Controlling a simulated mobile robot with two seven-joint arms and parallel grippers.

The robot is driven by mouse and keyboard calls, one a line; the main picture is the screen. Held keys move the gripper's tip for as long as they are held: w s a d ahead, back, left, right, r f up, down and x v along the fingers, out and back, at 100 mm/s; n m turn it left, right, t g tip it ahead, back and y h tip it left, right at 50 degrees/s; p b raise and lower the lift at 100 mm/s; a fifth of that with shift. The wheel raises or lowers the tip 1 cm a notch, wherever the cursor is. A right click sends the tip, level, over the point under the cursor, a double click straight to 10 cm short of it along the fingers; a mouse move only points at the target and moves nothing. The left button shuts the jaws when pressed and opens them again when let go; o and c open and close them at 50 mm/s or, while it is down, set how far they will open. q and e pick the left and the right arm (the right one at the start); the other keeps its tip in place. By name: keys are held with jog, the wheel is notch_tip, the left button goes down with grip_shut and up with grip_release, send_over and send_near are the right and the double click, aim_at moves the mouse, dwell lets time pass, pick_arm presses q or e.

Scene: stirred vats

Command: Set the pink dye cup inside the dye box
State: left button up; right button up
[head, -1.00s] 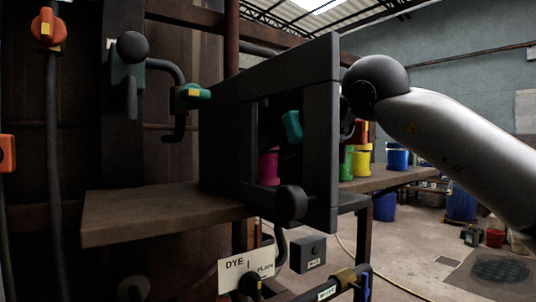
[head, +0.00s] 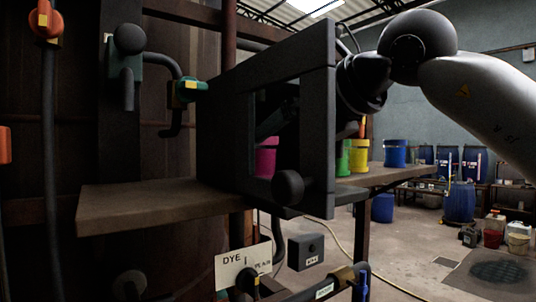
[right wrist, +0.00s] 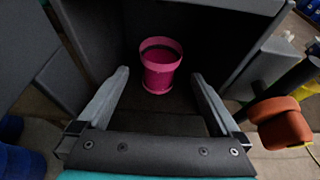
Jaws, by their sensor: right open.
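The pink dye cup (head: 266,160) stands upright inside the dark dye box (head: 222,130) on the shelf; I see it through the box's framed opening. In the right wrist view the cup (right wrist: 160,66) is on the box floor with dark walls around it. My right gripper (head: 272,120) is partly hidden by the box frame. In the right wrist view its fingers are spread and empty, pointing toward the cup, and they look clear of it. My left gripper is not in view.
Green (head: 343,158), yellow (head: 359,157) and blue (head: 395,153) cups stand on the shelf (head: 150,203) beyond the box. The box has a dark round knob (head: 288,187) low in front. Valves and a DYE sign (head: 243,265) are nearby. The shelf's left end is clear.

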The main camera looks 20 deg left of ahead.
jog(key=b+v, duration=0.1)
jog(key=v, duration=0.5)
jog(key=shift+s+d+r, duration=0.2)
jog(key=shift+s+d, duration=0.05)
jog(key=shift+s, duration=0.05)
